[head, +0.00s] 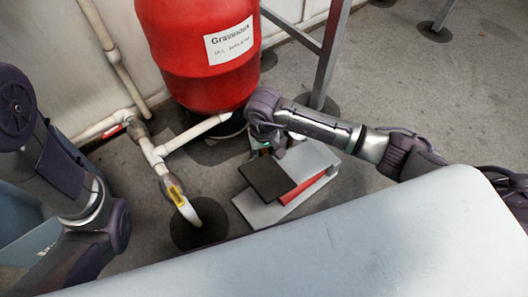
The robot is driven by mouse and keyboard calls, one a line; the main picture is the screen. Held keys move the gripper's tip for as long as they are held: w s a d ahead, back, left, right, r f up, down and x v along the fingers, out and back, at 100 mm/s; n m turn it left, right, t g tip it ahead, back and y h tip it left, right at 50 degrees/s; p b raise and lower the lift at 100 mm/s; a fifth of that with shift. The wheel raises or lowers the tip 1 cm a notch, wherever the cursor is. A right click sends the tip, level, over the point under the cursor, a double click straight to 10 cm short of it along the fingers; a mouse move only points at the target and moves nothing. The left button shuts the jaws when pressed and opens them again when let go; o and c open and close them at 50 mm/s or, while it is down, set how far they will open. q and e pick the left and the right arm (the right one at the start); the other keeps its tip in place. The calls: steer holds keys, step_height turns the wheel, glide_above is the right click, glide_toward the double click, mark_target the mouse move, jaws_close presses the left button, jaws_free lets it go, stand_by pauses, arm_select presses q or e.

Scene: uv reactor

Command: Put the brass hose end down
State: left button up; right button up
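No brass hose end can be made out clearly. A white pipe ends in a curved spout with a yellow band (175,193), above a dark round patch on the floor; I cannot tell if this band is brass. My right gripper (266,149) points down at the back edge of a grey stand with a dark plate (264,180). Its fingers are small and partly hidden, so I cannot tell whether they are open or hold something. My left arm comes in from the left and bends down; its gripper is not visible.
A red tank (200,60) with a white label stands behind the pipes. A grey metal leg (330,55) rises behind my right arm. A red part (303,188) shows under the stand's plates. A large pale surface (330,240) covers the foreground. Open floor (430,100) lies at the right.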

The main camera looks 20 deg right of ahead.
steer(key=shift+o, duration=1.2)
steer(key=shift+d+f, duration=0.1)
steer(key=shift+f, duration=0.35)
steer(key=shift+r, duration=0.1)
steer(key=shift+r, duration=0.15)
step_height(320, 180, up, 13)
steer(key=p, duration=1)
